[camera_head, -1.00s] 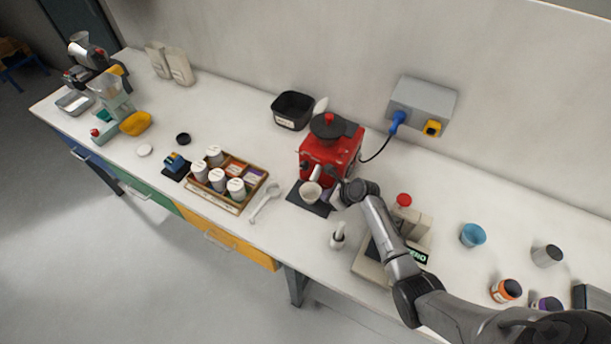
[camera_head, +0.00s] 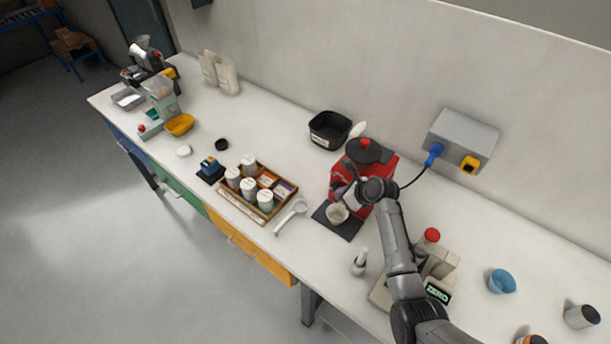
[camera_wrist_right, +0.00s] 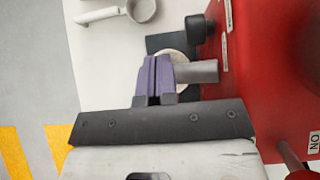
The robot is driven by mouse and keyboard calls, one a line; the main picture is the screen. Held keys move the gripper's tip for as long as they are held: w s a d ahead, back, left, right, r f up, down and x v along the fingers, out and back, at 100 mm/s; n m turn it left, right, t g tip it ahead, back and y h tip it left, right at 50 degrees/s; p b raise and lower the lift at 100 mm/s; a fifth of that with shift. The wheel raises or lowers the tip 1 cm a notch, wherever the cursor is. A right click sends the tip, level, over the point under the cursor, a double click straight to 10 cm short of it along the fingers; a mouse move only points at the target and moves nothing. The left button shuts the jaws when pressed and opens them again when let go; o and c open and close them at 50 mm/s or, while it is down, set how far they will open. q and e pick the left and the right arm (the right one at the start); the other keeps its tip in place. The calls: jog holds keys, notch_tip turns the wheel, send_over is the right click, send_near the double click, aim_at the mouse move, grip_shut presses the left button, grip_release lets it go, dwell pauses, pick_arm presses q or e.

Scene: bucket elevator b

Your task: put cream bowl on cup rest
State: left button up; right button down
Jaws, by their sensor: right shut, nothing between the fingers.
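The cream bowl (camera_head: 337,214) sits on the dark flat pad (camera_head: 347,230) in front of the red machine (camera_head: 377,174); I take this pad to be the cup rest. In the right wrist view the bowl (camera_wrist_right: 171,54) is mostly hidden behind my fingers and the grey spout (camera_wrist_right: 202,72), with a pale rim showing. My right gripper (camera_head: 350,198) is at the front of the machine, close to the bowl. Its purple fingers (camera_wrist_right: 156,60) are shut together with nothing between them. My left gripper is out of view.
A wooden tray (camera_head: 233,200) of white-lidded jars and a white scoop (camera_head: 291,216) lie to the left. A black bin (camera_head: 322,143) stands behind. A scale reading ZERO (camera_head: 437,292) and a blue cup (camera_head: 502,281) are to the right. A small white pestle-like item (camera_head: 359,262) stands near the front edge.

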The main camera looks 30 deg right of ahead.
jog(key=w+a+b, duration=0.4)
jog(key=w+a, duration=0.2)
jog(key=w, duration=0.6)
jog(key=shift+w+a, duration=0.15)
jog(key=shift+w, duration=0.25)
